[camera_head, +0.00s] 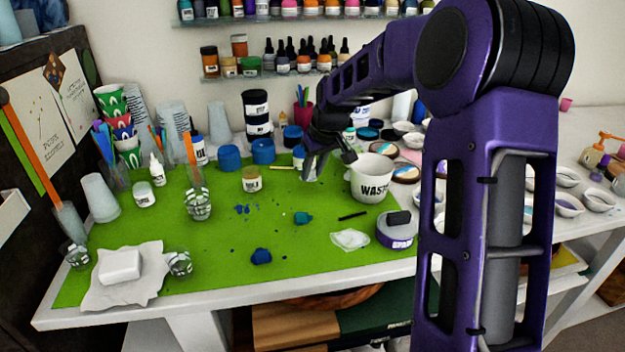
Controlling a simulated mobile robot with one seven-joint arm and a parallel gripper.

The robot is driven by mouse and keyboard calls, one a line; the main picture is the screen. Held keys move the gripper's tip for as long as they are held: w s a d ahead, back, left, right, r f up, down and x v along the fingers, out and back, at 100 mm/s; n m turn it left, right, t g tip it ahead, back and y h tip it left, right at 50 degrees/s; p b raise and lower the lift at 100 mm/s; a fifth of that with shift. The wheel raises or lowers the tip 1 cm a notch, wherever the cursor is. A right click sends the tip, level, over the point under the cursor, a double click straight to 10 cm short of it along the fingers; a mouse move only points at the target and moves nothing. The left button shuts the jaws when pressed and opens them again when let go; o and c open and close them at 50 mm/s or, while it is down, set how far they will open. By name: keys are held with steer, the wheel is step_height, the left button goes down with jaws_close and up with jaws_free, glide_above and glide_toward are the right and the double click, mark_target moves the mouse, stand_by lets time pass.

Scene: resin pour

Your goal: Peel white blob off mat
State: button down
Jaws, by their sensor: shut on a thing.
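A whitish, flat, irregular blob (350,239) lies on the green mat (215,265), toward its front right, left of a purple-and-white tub. My gripper (322,160) is farther back over the mat, behind and left of the white WASTE cup (371,178). It is apart from the blob. It is shut on a small pale thing (310,174) that is partly hidden by the fingers; I cannot tell what it is.
A teal blob (303,218), a dark blue blob (261,257) and a black stick (352,216) lie on the mat near the white blob. The purple-and-white tub (397,230) stands close on its right. Jars and cups crowd the back; the mat's front middle is mostly clear.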

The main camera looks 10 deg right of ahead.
step_height(320, 180, up, 6)
steer(key=shift+r+p, duration=0.2)
steer(key=shift+p, duration=0.4)
step_height(320, 180, up, 5)
steer(key=p, duration=0.5)
glide_above(312, 180)
steer(key=w, duration=0.2)
steer(key=shift+s+a+f, duration=0.1)
steer(key=shift+a+f, duration=0.05)
steer(key=shift+a, duration=0.1)
step_height(312, 180, up, 4)
steer(key=p, duration=0.2)
steer(key=shift+p, duration=0.35)
